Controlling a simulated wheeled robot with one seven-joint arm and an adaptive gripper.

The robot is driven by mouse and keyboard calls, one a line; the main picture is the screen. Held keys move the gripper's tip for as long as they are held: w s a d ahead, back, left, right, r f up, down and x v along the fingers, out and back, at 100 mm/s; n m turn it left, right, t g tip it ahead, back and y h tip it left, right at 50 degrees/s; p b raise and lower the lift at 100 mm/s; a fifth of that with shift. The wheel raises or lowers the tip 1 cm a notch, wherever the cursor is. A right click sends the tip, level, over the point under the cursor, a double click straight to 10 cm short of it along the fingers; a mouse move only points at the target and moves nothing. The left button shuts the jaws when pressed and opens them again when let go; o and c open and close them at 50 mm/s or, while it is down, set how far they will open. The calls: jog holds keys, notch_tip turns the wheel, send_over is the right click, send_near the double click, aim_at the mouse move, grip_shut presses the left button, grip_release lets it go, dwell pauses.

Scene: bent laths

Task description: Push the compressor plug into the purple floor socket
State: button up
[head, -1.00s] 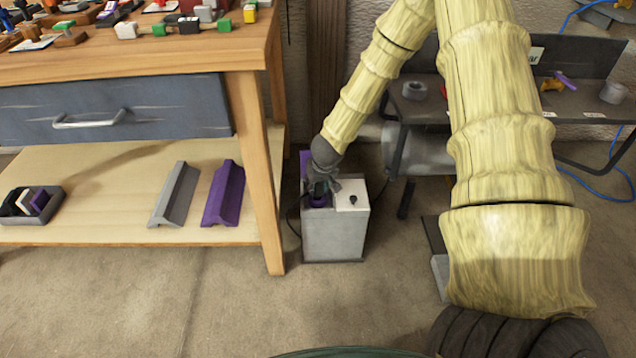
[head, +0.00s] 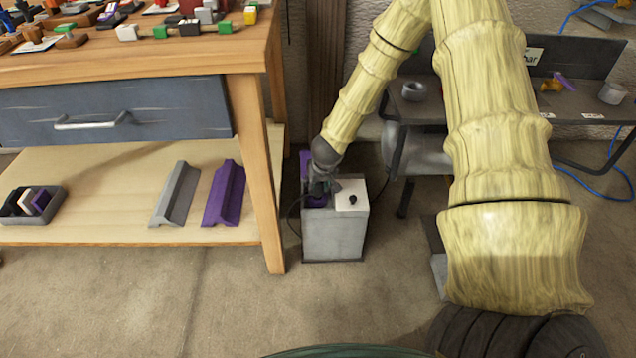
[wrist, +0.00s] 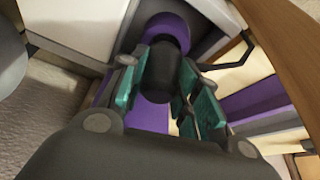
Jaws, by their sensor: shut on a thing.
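My gripper (head: 322,184) points down over a grey floor box beside the workbench leg. In the wrist view, its green-padded fingers (wrist: 172,92) are closed on the sides of the dark compressor plug (wrist: 166,72). The plug's far end meets a round purple ring, the purple socket (wrist: 166,27). How deep the plug sits in it cannot be told. In the head view the socket (head: 316,201) shows as a purple patch under the gripper on the box's left half. The plug is mostly hidden there by the gripper.
Open floor lies in front.

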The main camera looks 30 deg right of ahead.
jog(key=shift+f, duration=1.05)
dwell(1.9)
jog(key=o, duration=1.1)
jog(key=o, duration=0.5)
jog(key=shift+r, duration=0.1)
jog(key=shift+r+p, duration=3.7)
jog(key=shift+p, duration=0.3)
